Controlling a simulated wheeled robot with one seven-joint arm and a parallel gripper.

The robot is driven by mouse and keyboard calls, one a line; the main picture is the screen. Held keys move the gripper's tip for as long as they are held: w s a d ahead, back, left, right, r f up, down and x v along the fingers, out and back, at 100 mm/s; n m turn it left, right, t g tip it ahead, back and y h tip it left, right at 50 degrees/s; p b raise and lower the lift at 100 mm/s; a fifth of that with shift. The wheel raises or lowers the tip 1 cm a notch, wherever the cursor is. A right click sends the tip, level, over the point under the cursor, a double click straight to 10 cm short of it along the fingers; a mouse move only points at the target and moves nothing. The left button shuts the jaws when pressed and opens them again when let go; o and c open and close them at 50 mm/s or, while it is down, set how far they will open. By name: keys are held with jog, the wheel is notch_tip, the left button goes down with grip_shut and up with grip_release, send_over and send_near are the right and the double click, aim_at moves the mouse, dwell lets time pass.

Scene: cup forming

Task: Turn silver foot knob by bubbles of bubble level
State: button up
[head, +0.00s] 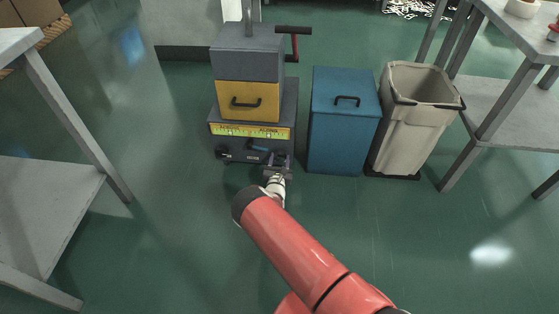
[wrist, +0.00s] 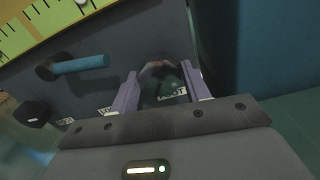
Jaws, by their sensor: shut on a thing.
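The machine's lower front (head: 240,157) carries a yellow-green strip with black tick marks, which looks like the bubble level (head: 232,131). My gripper (head: 278,164) is at the lower right of the machine's front. In the wrist view its two pale purple fingers (wrist: 160,76) stand on either side of a dark, shiny, mirror-like rounded piece, which looks like the silver foot knob (wrist: 158,68). They are shut on it. In the head view my gripper hides it.
A blue-handled lever (wrist: 80,65) and a black knob (wrist: 32,113) stick out left of my gripper. A blue bin (head: 343,125) stands close on the right, with a beige bin (head: 410,120) beyond. Grey tables (head: 45,215) flank the sides. The green floor in front is clear.

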jog(key=o, duration=1)
jog(key=s+p, duration=0.1)
jog(key=s, duration=0.7)
jog(key=shift+a, duration=0.15)
jog(key=shift+w, duration=0.1)
